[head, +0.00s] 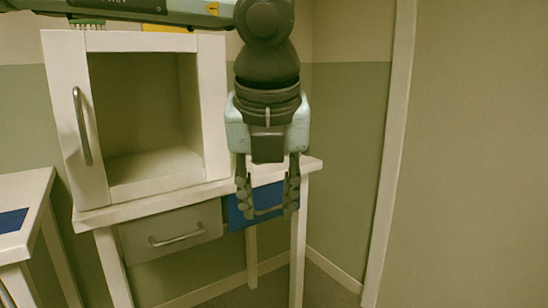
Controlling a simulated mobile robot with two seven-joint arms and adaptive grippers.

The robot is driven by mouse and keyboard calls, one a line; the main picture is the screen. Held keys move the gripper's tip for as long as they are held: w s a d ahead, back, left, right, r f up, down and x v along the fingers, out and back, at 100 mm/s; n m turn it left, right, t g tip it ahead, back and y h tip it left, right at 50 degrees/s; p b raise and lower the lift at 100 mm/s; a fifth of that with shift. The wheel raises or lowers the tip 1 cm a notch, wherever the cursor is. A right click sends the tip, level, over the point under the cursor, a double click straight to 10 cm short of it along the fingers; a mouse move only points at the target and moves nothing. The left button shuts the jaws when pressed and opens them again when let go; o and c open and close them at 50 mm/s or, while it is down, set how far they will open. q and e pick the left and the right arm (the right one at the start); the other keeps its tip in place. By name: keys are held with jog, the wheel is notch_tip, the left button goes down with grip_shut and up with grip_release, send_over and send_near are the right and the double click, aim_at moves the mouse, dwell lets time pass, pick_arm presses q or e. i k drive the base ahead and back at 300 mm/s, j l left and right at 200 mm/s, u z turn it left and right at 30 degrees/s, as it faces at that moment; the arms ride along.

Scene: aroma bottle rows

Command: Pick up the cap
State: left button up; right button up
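I see no cap in the head view. My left gripper (267,212) hangs pointing down in front of the right part of the white table. Its two dark fingers are spread apart with a gap between them, and I see no object held there. A blue drawer front (264,196) shows behind the fingers. I cannot tell whether the fingers touch it. My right gripper is not in view.
A white cabinet (213,110) with an empty, open-fronted compartment stands on the white table (150,203). A grey drawer (170,232) with a handle is below. Another white table with a blue patch (12,220) is at left. A wall stands at right.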

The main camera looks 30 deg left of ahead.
aim_at(250, 167)
jog(key=i+l+u, duration=0.1)
jog(key=i+u, duration=0.35)
jog(key=i+l+u, duration=0.35)
jog(key=i+u, duration=0.15)
jog(key=i+l+u, duration=0.9)
jog(key=l, duration=0.35)
